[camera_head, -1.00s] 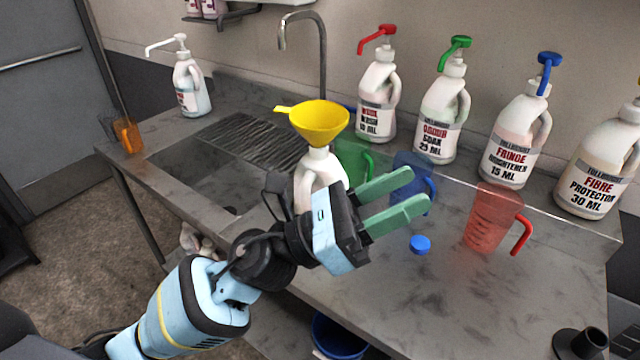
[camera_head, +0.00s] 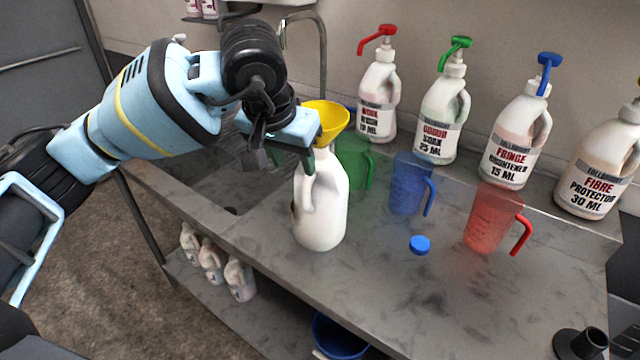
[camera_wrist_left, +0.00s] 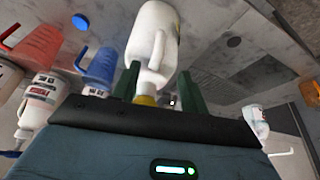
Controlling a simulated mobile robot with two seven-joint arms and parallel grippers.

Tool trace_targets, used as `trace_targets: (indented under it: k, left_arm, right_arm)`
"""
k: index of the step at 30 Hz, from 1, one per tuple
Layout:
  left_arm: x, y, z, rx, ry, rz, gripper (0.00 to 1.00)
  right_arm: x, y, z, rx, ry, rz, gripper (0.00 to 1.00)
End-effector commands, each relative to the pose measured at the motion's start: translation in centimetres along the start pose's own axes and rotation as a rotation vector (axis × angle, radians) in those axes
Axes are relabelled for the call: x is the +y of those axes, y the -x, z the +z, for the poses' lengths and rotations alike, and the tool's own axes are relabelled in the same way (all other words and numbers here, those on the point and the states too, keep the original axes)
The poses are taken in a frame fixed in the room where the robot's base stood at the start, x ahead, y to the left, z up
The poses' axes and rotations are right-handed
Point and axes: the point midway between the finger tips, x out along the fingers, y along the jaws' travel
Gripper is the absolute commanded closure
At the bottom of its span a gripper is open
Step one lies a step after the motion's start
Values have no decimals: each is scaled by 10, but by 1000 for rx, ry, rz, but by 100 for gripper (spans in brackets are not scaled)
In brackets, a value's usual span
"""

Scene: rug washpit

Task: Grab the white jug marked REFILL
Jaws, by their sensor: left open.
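A white jug (camera_head: 320,215) with a side handle stands upright on the steel counter, a yellow funnel (camera_head: 328,120) in its neck. No REFILL marking shows on the side facing me. My left gripper (camera_head: 290,160) is open, pointing down at the jug's upper left, by its neck and handle. In the left wrist view the jug (camera_wrist_left: 153,35) lies beyond and between the green fingertips (camera_wrist_left: 160,72). I cannot tell whether the fingers touch it. My right gripper is out of view.
Green (camera_head: 353,160), blue (camera_head: 408,185) and red (camera_head: 490,218) measuring jugs stand to the right, with a blue cap (camera_head: 420,245) in front. Several labelled pump bottles (camera_head: 515,145) line the wall. A sink (camera_head: 205,180) lies left. The front right counter is mostly clear.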

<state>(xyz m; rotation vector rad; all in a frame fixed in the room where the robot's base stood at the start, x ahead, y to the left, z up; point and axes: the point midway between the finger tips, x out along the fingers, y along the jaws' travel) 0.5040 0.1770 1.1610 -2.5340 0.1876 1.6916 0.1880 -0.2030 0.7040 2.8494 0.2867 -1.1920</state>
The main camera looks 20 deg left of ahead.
Motion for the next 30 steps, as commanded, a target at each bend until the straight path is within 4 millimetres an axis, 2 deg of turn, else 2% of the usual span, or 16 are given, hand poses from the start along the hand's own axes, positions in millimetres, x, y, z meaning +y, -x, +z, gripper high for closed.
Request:
trace_targets:
  k: [4,7,15,18,26,30]
  left_arm:
    - [-1,-2,0,-1,-1,-4,56]
    - [-1,-10,0,-2,1,-3,56]
    - [0,-52,1,-2,1,0,56]
    - [0,-62,0,0,2,0,56]
    - [0,-69,0,-1,1,0,56]
    - [1,-80,2,-1,0,0,56]
  right_arm:
    - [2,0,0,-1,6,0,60]
    - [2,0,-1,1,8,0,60]
    - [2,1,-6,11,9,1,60]
    - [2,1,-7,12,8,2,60]
    - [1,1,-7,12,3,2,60]
    - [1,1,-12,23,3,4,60]
